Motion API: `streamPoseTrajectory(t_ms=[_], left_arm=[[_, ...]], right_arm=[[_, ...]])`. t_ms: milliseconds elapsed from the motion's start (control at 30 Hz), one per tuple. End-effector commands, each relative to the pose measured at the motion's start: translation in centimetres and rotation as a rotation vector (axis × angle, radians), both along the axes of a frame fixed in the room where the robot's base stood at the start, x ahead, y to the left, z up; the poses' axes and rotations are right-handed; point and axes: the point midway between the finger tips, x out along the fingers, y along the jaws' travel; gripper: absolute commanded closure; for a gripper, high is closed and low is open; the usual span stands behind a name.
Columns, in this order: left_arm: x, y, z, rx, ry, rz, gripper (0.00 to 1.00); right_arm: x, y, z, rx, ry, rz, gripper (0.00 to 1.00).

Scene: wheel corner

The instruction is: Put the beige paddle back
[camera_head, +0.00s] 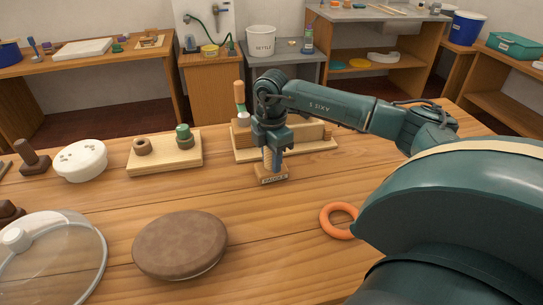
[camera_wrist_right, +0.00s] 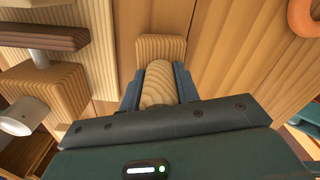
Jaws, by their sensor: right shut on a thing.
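My right gripper (camera_head: 271,160) points down over the middle of the table and is shut on a light wooden piece, which I take to be the beige paddle (camera_head: 267,158). In the right wrist view the paddle's rounded, grained part (camera_wrist_right: 158,85) sits between the two fingers. A pale block with lettering on its side (camera_head: 272,178) shows just below the fingers; I cannot tell whether it is clear of the tabletop. Behind the gripper is a low wooden rack (camera_head: 315,146), partly hidden by my arm, with a wood-handled tool (camera_head: 240,95) upright at its left end. My left gripper is out of view.
A wooden block with pegs (camera_head: 163,157) and a white round pot (camera_head: 80,160) stand left of the rack. A brown round pad (camera_head: 180,245) and a clear lidded disc (camera_head: 50,262) lie in front. An orange ring (camera_head: 327,220) lies right. The table between is clear.

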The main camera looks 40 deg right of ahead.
Motion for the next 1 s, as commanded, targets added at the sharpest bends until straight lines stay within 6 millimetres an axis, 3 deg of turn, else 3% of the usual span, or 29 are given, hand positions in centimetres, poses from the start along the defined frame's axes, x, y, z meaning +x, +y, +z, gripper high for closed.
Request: streamPoseTrajectory(t_ms=[67,100,333,667,867,1000], left_arm=[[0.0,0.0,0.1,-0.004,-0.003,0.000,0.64],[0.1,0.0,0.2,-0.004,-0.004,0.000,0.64],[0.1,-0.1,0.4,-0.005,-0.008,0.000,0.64],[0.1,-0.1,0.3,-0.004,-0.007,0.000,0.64],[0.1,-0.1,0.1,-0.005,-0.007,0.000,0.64],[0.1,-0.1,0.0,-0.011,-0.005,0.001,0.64]], right_arm=[[0.0,0.0,-0.1,0.001,-0.002,0.000,1.00],[0.0,0.0,-0.1,0.000,0.000,0.000,0.65],[0.0,0.0,-0.1,0.000,0.000,0.000,0.47],[0.1,0.0,0.5,0.000,-0.002,0.000,0.47],[-0.1,-0.1,3.8,-0.001,-0.005,0.000,0.47],[-0.5,-0.5,7.2,0.001,-0.007,0.000,0.47]])
